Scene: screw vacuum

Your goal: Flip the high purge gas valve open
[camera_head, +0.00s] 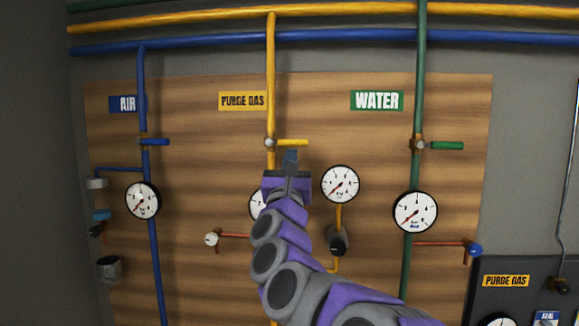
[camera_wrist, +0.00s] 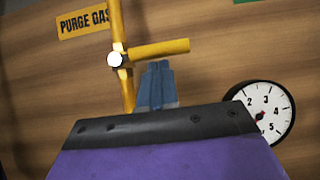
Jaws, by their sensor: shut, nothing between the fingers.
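The high purge gas valve has a yellow handle (camera_head: 293,142) that sticks out level to the right of the vertical yellow pipe (camera_head: 271,80). In the wrist view the handle (camera_wrist: 160,48) runs right from the round white-capped pivot (camera_wrist: 115,59), across the pipe. My gripper (camera_head: 290,157) is just below the handle and right of the pipe. In the wrist view its blue-grey fingers (camera_wrist: 157,84) are together, with nothing between them. Their tips point up towards the handle's underside; whether they touch it I cannot tell.
A yellow purge gas label (camera_head: 242,101) is left of the pipe. A gauge (camera_head: 340,184) is right of my gripper. The blue air handle (camera_head: 154,142) and green water handle (camera_head: 447,146) are farther to either side. My arm partly hides another gauge (camera_head: 256,204).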

